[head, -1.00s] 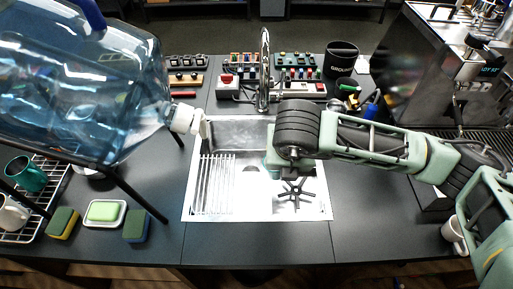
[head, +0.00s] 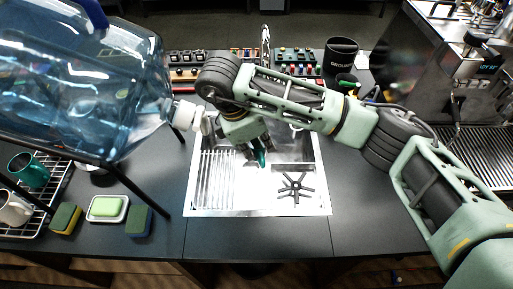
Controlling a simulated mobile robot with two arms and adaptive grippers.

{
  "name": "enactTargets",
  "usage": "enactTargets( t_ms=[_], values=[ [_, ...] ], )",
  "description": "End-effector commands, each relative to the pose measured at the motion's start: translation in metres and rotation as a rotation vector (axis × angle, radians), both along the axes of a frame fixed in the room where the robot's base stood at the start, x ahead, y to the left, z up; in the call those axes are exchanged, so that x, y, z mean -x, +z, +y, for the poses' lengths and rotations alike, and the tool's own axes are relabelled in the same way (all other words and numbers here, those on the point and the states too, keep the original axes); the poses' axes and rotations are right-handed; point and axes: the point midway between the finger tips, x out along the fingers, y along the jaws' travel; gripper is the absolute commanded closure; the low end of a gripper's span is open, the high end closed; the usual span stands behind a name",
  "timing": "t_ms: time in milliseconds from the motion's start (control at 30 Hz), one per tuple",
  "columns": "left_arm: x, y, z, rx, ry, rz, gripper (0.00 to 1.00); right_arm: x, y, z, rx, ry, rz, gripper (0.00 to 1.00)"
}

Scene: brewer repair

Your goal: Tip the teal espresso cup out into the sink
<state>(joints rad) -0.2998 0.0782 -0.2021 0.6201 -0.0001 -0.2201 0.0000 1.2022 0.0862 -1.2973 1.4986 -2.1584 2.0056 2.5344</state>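My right gripper (head: 252,150) reaches over the sink (head: 225,212) from the right and points down. Its dark fingers are closed around a small teal object, which looks like the teal espresso cup (head: 261,158). Only a narrow part of the cup shows. It appears tilted above the basin, but its opening and contents cannot be made out. My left gripper is not in view.
A large blue water jug (head: 85,85) with a white tap (head: 188,117) overhangs the sink's left side. A drying rack (head: 52,185) holds a teal mug (head: 30,170) and a white mug (head: 14,208). The faucet (head: 265,45) stands behind.

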Motion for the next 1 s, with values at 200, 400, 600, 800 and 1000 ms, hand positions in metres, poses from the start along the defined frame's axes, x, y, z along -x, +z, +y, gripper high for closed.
enactTargets(
  t_ms=[200, 400, 600, 800, 1000],
  values=[
    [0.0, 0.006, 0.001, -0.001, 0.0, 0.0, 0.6, 0.0, 0.009, -0.017, -0.242, -0.006, -0.002, 1.0],
    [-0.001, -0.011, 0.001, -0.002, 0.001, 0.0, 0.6, 0.0, 0.003, -0.027, -0.453, -0.004, -0.002, 1.0],
    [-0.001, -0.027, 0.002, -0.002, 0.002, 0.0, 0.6, 0.0, -0.001, -0.031, -0.587, -0.003, -0.002, 1.0],
    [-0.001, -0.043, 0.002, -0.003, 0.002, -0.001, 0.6, 0.0, -0.004, -0.036, -0.691, -0.002, -0.002, 1.0],
    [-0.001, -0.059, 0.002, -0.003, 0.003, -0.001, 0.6, 0.0, -0.007, -0.04, -0.778, -0.002, -0.003, 1.0]
  ],
)
